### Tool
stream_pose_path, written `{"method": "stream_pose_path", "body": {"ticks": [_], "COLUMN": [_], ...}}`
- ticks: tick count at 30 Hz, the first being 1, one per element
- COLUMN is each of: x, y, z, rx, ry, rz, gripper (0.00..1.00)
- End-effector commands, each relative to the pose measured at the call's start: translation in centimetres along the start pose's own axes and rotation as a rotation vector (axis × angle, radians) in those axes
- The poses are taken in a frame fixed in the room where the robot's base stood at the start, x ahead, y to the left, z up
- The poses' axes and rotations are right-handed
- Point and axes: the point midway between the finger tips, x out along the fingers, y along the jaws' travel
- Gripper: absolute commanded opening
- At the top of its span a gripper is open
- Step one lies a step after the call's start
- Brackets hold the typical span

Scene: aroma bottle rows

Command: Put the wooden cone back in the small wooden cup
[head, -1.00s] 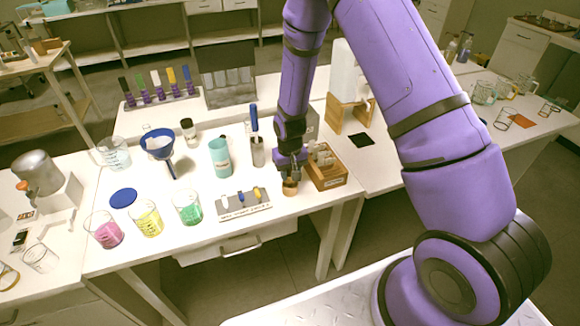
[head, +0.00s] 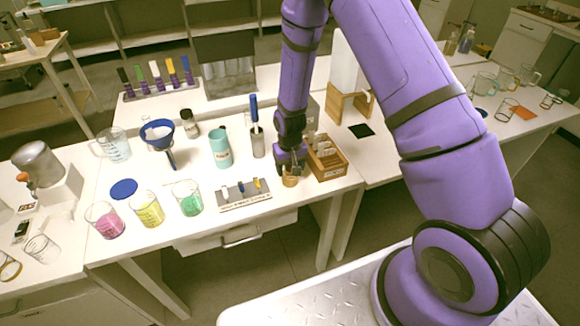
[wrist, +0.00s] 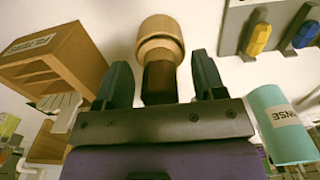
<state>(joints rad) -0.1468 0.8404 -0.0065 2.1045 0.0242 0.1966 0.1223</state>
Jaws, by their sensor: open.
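The small wooden cup (head: 290,181) stands on the white table just left of a wooden box, below my gripper (head: 290,171). In the wrist view the pale round wood of the cup (wrist: 159,26) lies just beyond my fingertips. A dark brown piece, seemingly the wooden cone (wrist: 160,82), lies in line with the cup and between my two fingers (wrist: 160,78). The fingers are apart, with a gap on each side of it. My gripper hides the cone in the head view, and I cannot tell how deep it sits in the cup.
A grey rack (head: 245,200) with small coloured items is on the left. A teal bottle (head: 220,149) and a metal cup holding a blue-handled tool (head: 257,143) stand behind-left. Beakers stand farther left.

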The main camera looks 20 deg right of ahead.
Motion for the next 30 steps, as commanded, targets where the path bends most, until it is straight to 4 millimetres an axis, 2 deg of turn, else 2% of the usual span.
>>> {"method": "stream_pose_path", "body": {"ticks": [7, 21, 25, 30], "x": [-1.2, -8.8, -10.1, -10.8], "y": [0.0, 0.0, 0.0, 0.0], "z": [-0.1, -0.1, -0.1, 0.0], "rx": [0.0, 0.0, 0.0, 0.0], "ry": [0.003, 0.003, 0.002, 0.0], "rz": [0.0, 0.0, 0.0, 0.0], "gripper": [0.63, 0.63, 0.63, 0.63]}}
